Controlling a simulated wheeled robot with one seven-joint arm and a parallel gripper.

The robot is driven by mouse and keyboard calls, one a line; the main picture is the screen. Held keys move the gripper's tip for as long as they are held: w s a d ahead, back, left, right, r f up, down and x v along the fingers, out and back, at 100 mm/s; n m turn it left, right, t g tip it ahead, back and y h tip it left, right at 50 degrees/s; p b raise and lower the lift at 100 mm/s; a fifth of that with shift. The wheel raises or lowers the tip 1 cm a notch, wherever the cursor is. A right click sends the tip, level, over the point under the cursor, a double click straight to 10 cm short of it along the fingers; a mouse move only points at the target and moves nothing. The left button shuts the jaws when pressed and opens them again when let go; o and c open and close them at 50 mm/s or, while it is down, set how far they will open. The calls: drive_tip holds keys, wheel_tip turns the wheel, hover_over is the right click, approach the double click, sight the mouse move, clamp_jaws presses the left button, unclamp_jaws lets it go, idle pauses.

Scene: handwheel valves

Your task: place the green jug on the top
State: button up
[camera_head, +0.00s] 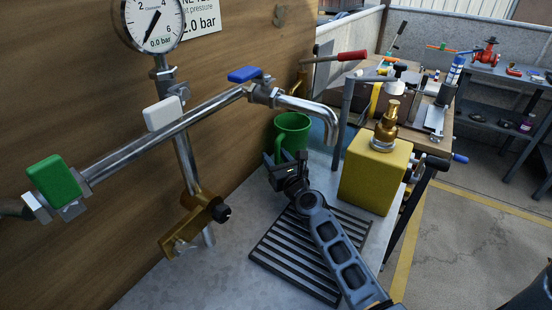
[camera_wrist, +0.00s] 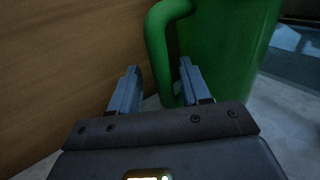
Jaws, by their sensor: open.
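The green jug (camera_head: 292,131) stands upright on the grey metal bench top, behind the black slatted grate, below the tap spout. Its handle faces my gripper. In the wrist view the jug (camera_wrist: 230,45) fills the upper right, and its handle (camera_wrist: 157,50) comes down near the fingers. My gripper (camera_head: 283,163) is at the jug's near side, low over the bench. In the wrist view my gripper (camera_wrist: 158,85) is open, with the lower handle between or just beyond the fingertips; I cannot tell if they touch it.
The slatted grate (camera_head: 305,250) lies in front of the jug. A yellow box with a brass pump top (camera_head: 374,173) stands to the right. The chrome pipe (camera_head: 170,133) with green, white and blue valve handles and the spout (camera_head: 318,112) hang above. A wooden wall (camera_head: 75,110) bounds the left.

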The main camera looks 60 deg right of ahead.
drive_tip(key=shift+r, duration=0.25)
drive_tip(key=b+v, duration=0.1)
drive_tip(key=v, duration=1)
drive_tip(key=shift+f, duration=0.2)
drive_tip(key=shift+s+a+r+b, duration=0.1)
drive_tip(key=shift+s+a+b, duration=0.25)
drive_tip(key=shift+s, duration=0.1)
